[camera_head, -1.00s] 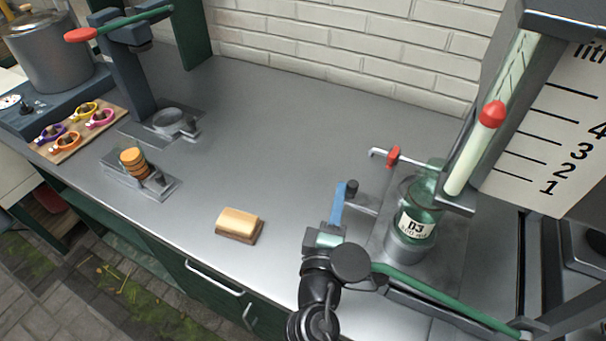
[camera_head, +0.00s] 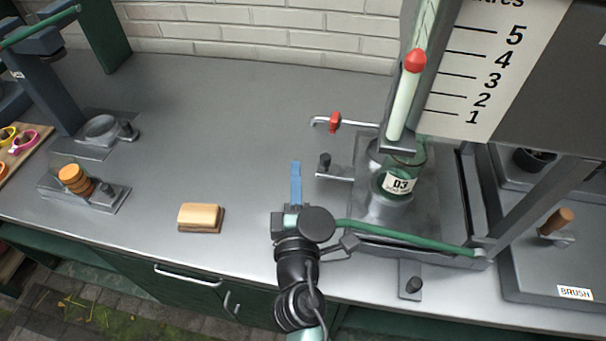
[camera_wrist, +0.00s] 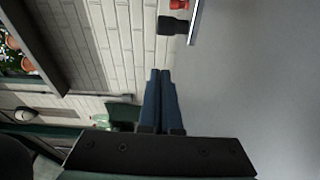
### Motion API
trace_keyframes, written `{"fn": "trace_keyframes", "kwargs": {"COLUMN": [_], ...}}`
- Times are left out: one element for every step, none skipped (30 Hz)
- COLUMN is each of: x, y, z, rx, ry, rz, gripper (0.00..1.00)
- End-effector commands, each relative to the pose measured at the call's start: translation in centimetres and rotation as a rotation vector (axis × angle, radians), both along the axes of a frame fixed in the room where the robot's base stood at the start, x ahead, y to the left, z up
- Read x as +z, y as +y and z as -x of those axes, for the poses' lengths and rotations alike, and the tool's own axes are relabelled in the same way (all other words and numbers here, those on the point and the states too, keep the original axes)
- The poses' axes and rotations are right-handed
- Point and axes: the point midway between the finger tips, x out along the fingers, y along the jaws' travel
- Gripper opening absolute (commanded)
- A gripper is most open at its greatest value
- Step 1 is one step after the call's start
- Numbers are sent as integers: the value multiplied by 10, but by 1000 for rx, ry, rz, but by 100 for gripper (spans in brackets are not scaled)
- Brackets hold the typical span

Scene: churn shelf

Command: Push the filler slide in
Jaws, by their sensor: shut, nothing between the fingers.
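The filler stand holds a green glass bottle labelled D3 (camera_head: 400,182) on its metal base (camera_head: 440,215). A flat metal slide bar (camera_head: 338,177) with an upright black knob (camera_head: 325,160) sticks out from the stand's left side; I take it as the filler slide. My gripper (camera_head: 296,165) has blue fingers, shut and empty. In the head view they point away over the counter, just left of the knob, with a small gap. The wrist view shows the shut fingers (camera_wrist: 160,75) and the black knob (camera_wrist: 172,25) beyond their tips, apart from them.
A red-handled tap (camera_head: 334,122) is behind the slide. A green bar (camera_head: 405,232) crosses the stand's front, close to my wrist. Another black-knobbed bar (camera_head: 412,285) lies at the front edge. A sponge-like block (camera_head: 200,217) is left; the counter behind it is clear.

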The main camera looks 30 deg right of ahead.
Motion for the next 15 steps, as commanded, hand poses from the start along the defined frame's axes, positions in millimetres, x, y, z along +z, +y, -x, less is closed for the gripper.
{"fn": "trace_keyframes", "kwargs": {"x": [-5, -5, -5, -5, -5, -5, -4, -4, -4, -4, -3, -3, -3, -3, -2], "y": [6, 10, 14, 18, 21, 25, 28, 31, 35, 37, 40, 43, 45, 46, 49], "z": [11, 17, 23, 28, 33, 40, 45, 49, 55, 59, 63, 67, 70, 73, 76], "rx": [1, 2, 2, 2, 3, 3, 2, 3, 3, 2, 2, 3, 3, 3, 3], "ry": [5, 4, 4, 5, 5, 3, 4, 4, 3, 5, 3, 2, 2, 3, 2], "rz": [0, 1, 1, 2, 2, 2, 0, 0, 2, 2, 1, -2, 0, 1, 1], "gripper": [0, 0, 0, 0, 0, 0, 0, 0, 0, 0, 0, 0, 0, 0, 0]}}
